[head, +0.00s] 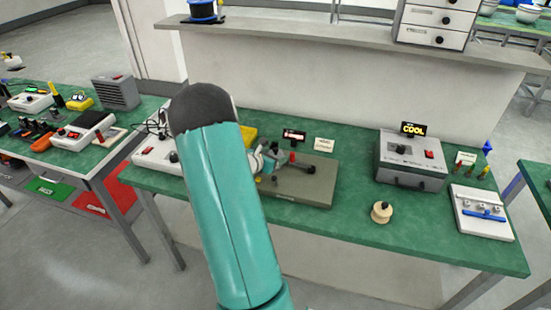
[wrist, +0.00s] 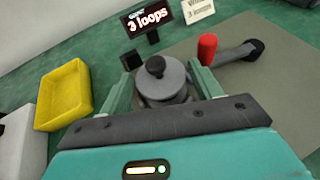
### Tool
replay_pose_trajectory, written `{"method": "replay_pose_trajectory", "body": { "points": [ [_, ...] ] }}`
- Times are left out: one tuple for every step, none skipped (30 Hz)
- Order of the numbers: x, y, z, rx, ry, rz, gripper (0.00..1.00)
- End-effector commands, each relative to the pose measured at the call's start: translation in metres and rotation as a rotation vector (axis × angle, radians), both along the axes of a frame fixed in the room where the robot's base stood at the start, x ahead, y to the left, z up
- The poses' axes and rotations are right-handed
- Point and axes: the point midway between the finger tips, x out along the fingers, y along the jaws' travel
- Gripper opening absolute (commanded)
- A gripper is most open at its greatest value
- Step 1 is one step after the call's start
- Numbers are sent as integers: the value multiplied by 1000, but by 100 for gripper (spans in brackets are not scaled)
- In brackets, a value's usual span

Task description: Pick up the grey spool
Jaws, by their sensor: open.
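The grey spool (wrist: 172,76) with a black knob on top stands upright in the wrist view. My gripper (wrist: 162,88) is open, with one teal finger to the left of the spool and one to the right. The spool sits between them; I cannot tell whether either finger touches it. The gripper's dark front edge hides the spool's lower part. In the head view my gripper (head: 264,163) shows at the edge of a grey-brown board (head: 310,192), and my arm hides much of that area. I cannot pick out the grey spool there.
A red-knobbed crank (wrist: 207,48) stands close right of the gripper. A sign reading "3 loops" (wrist: 148,20) is behind the spool. A yellow tray (wrist: 66,95) lies to the left. A beige spool (head: 381,212) and a "COOL" box (head: 410,160) stand further right on the green bench.

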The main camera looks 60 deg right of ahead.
Motion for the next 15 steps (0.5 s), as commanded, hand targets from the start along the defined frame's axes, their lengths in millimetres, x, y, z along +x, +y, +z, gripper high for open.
{"method": "replay_pose_trajectory", "body": {
  "points": [
    [-1, -5, -2, 0, 0, 0, 64],
    [-1, -7, -3, 0, 0, 0, 64],
    [-2, -9, -4, 0, 0, 1, 64],
    [-2, -10, -4, 0, 0, 1, 64],
    [-2, -10, -4, 0, 0, 1, 64],
    [-2, -10, -4, 0, 0, 1, 64],
    [-2, -10, -4, 0, 0, 1, 64],
    [-2, -10, -4, 0, 0, 1, 64],
    [-1, -10, -4, 0, 0, 1, 64],
    [-1, -10, -4, 0, 0, 1, 62],
    [-2, -10, -4, 0, 0, 1, 56],
    [-2, -10, -4, 0, 0, 1, 48],
    [-2, -10, -4, 0, 0, 1, 42],
    [-2, -10, -4, 0, 0, 1, 36],
    [-1, -10, -4, 0, 0, 1, 30]
  ]
}}
